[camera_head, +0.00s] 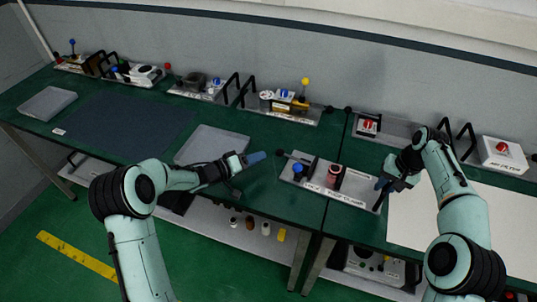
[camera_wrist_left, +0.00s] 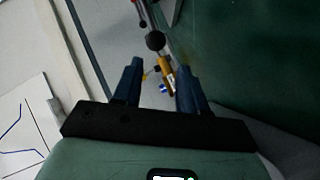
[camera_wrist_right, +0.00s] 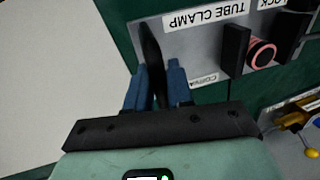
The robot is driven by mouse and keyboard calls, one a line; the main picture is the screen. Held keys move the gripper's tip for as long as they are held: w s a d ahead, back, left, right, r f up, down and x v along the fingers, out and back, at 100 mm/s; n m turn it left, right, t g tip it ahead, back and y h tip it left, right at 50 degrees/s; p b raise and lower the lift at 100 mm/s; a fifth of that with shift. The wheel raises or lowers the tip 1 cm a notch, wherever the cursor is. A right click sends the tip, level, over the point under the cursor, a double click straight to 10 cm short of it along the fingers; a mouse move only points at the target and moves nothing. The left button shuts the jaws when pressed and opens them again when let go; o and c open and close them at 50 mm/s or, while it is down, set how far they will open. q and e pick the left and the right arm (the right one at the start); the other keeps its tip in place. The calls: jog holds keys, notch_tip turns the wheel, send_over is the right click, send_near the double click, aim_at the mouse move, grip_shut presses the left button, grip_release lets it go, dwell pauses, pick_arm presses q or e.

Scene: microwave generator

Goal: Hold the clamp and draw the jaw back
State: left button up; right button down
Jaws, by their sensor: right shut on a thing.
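The tube clamp fixture is a grey plate (camera_head: 352,196) near the table's front edge in the head view. It has a blue knob (camera_head: 297,168), black blocks and a pink ring (camera_head: 334,171). In the right wrist view, the label TUBE CLAMP (camera_wrist_right: 205,14) shows upside down beside the pink ring (camera_wrist_right: 262,53) and a black block (camera_wrist_right: 235,48). My right gripper (camera_head: 383,187) is shut on a black handle (camera_wrist_right: 151,42) at the plate's right end. My left gripper (camera_head: 256,157) is open and empty, left of the plate; its fingers (camera_wrist_left: 158,75) stand apart.
Several other fixtures line the back, including one with a yellow knob (camera_head: 305,82) and a white box with a red knob (camera_head: 502,152). A grey tray (camera_head: 211,146) lies near my left forearm. A white sheet (camera_head: 410,222) lies at right.

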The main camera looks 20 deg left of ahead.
pick_arm(q)
jog(key=shift+v, duration=1.5)
pick_arm(e)
jog(key=shift+f, duration=0.1)
pick_arm(q)
jog(key=shift+d, duration=0.1)
pick_arm(e)
jog(key=c, duration=0.9)
grip_release()
jog(key=shift+a, duration=0.1)
jog(key=r, duration=0.2)
jog(key=d+r, duration=0.1)
jog(key=r, duration=0.4)
jog(key=shift+d+r, duration=0.25)
